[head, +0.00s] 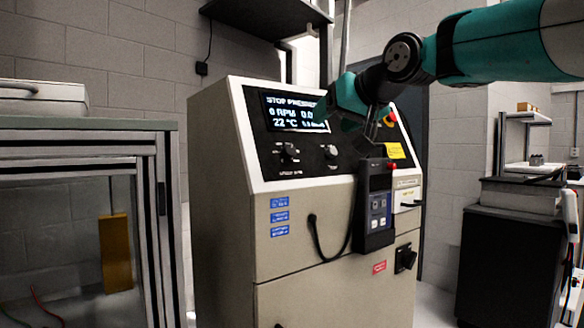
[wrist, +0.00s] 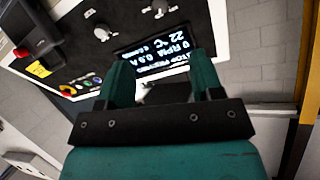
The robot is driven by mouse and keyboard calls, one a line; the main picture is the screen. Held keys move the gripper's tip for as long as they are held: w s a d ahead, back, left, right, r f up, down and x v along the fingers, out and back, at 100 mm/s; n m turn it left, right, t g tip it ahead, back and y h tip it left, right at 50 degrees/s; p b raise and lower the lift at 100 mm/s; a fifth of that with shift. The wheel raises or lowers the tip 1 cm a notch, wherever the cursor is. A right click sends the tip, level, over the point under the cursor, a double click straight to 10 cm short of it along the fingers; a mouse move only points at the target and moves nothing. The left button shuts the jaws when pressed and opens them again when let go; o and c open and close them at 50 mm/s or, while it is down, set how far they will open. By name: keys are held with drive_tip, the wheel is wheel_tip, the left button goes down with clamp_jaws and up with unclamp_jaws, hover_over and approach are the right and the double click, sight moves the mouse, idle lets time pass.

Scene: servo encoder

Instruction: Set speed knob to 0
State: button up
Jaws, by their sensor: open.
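The machine's sloped panel carries two dark knobs below a lit display (head: 295,111). The left knob (head: 288,153) has small lettering under it that looks like a speed label; its pointer setting is too small to read. The right knob (head: 329,151) is beside it. The wrist view is turned over, and there the left knob (wrist: 160,8) and right knob (wrist: 103,30) sit near the top edge. My gripper (head: 376,122) is in front of the panel's right part, apart from both knobs. In the wrist view its fingers (wrist: 160,60) are spread and empty, over the display.
The display reads "STOP PRESSED", 0 RPM and 22 °C. A red-and-yellow stop button (head: 391,118) is right of my gripper. A dark handheld pendant (head: 378,205) with a cable hangs on the cabinet front (head: 300,260). A glass-sided bench (head: 85,135) stands left.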

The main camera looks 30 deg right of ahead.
sight(291, 151)
drive_tip(key=x, duration=1.7)
drive_tip(key=shift+d+r, duration=0.1)
drive_tip(key=c, duration=0.9)
